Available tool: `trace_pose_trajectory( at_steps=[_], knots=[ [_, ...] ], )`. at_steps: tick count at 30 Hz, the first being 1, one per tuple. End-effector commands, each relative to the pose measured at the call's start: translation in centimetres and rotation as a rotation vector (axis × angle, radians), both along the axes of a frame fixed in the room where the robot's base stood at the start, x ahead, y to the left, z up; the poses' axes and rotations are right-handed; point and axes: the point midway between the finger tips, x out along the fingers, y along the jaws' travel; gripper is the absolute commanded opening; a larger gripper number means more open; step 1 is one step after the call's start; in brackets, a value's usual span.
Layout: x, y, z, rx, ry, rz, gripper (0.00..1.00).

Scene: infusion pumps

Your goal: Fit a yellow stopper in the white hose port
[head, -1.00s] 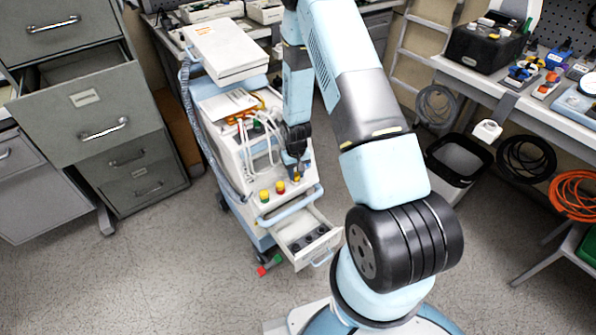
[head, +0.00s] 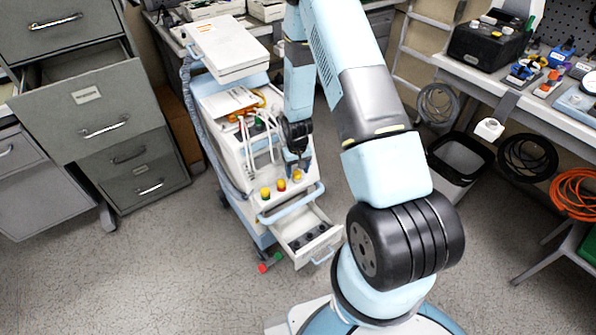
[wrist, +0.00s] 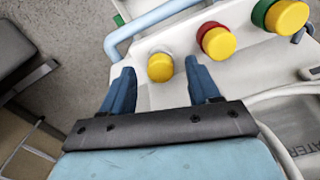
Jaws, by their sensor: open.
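Three yellow stoppers stand in a row on the front ledge of the white pump cart (head: 240,165). In the wrist view, the left yellow stopper (wrist: 160,68) sits at the white hose port (wrist: 157,51), whose pale rim shows behind it. I cannot tell how deep it sits. The middle stopper (wrist: 218,43) is on a red port (wrist: 208,27), and the right stopper (wrist: 287,17) is on a green port (wrist: 262,12). My gripper (wrist: 159,75) is open, its blue fingers on either side of the left stopper in the picture, with gaps to both. In the head view, my gripper (head: 298,163) is just above that stopper (head: 297,175).
The cart's blue handle (head: 290,206) runs in front of the ports. An open drawer (head: 308,236) with dark round items is below. White hoses (head: 262,140) lie behind the ports. Filing cabinets (head: 90,110) stand left, a workbench (head: 530,115) right.

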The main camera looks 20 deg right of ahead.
Motion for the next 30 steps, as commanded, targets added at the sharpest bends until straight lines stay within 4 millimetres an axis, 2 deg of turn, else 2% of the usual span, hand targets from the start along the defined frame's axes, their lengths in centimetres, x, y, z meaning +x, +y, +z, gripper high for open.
trace_pose_trajectory(
  at_steps=[18, 24, 30],
  knots=[
    [0.3, 0.0, 9.7, 0.000, -0.004, -0.001, 0.61],
    [0.3, 0.0, 11.8, 0.000, -0.001, 0.000, 0.61],
    [0.3, 0.0, 12.6, 0.000, 0.000, 0.000, 0.61]
  ],
)
